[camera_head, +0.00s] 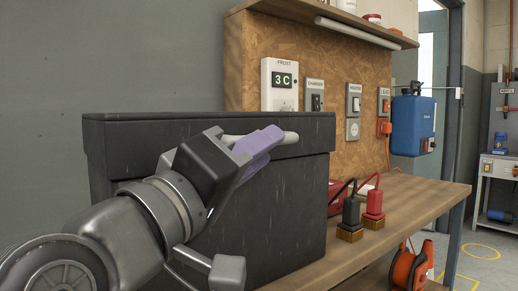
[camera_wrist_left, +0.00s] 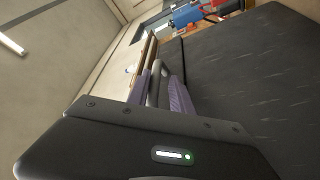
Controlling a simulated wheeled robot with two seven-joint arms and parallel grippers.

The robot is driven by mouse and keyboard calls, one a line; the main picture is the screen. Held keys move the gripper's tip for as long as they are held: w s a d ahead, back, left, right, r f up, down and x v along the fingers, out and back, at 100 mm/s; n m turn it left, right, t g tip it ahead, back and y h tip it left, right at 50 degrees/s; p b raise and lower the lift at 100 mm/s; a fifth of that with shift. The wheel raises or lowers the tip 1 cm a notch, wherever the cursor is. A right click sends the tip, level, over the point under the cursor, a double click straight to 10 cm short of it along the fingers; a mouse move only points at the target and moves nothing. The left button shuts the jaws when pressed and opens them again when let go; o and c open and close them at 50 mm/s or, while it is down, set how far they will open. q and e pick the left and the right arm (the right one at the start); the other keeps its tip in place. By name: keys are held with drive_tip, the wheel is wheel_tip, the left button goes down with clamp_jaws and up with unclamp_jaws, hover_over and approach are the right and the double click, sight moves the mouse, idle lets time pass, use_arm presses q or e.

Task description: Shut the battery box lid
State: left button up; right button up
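The black battery box (camera_head: 285,215) stands on the wooden bench. Its black lid (camera_head: 130,130) lies across the top, and I see no gap under its front edge. A pale grey bar handle (camera_head: 290,137) runs along the lid's front. My left gripper (camera_head: 260,143), with purple fingers, is at this handle. In the left wrist view the fingers (camera_wrist_left: 162,92) lie on either side of the grey bar (camera_wrist_left: 153,88) and look shut on it. The dark box front (camera_wrist_left: 255,85) fills the right of that view. My right gripper is not in view.
To the right of the box, black (camera_head: 351,215) and red (camera_head: 374,203) connectors with cables stand on the bench (camera_head: 420,205). A chipboard panel (camera_head: 330,65) with switches and a shelf (camera_head: 320,22) rise behind. A blue unit (camera_head: 413,125) hangs at the right.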

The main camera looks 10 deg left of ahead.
use_arm(q)
drive_tip(key=v, duration=0.7)
drive_tip(key=shift+s+a+p, duration=0.2)
drive_tip(key=shift+s+p, duration=0.15)
drive_tip(key=shift+f, duration=0.1)
